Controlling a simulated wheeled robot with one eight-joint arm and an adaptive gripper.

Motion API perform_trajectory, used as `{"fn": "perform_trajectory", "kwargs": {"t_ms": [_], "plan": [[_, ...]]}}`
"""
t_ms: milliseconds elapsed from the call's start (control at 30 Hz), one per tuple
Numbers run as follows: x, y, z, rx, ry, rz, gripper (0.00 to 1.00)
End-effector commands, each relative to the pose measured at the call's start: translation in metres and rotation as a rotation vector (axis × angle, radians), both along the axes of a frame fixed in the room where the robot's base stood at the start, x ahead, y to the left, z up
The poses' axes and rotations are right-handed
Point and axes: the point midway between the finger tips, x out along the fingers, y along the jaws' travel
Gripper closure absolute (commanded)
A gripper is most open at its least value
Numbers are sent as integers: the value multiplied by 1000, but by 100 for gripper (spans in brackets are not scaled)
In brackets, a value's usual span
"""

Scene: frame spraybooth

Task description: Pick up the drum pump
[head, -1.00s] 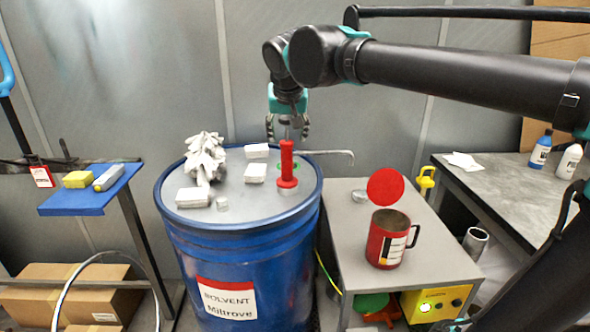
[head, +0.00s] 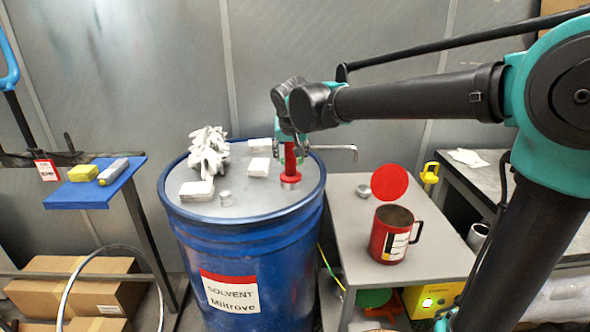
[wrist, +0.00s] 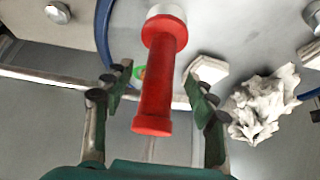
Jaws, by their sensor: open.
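The drum pump (head: 290,168) is a red upright cylinder with a wider red collar and a pale base, standing on the blue drum's (head: 262,288) grey lid near its right edge. A grey spout tube (head: 338,148) shows to its right. My gripper (head: 291,139) is at the top of the pump in the head view, partly hiding it. In the wrist view my open gripper (wrist: 158,84) has one finger on each side of the red pump body (wrist: 157,85). Gaps show between the fingers and the body.
Crumpled white gloves (head: 208,155), several white packs (head: 196,191) and a small metal cap (head: 225,197) lie on the lid. A grey table (head: 350,215) at the right carries a red can (head: 391,240) and a red disc (head: 389,182). A blue shelf (head: 100,192) stands left.

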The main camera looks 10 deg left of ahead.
Motion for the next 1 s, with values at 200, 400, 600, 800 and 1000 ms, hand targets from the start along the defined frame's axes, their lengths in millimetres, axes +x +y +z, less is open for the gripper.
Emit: {"fn": "perform_trajectory", "kwargs": {"t_ms": [200,400,600,800,1000], "plan": [[17,5,-27,0,0,0,43],[22,6,-35,1,0,1,43],[21,6,-35,1,0,1,48],[21,6,-34,-1,0,1,73],[21,6,-34,-1,0,1,98]]}}
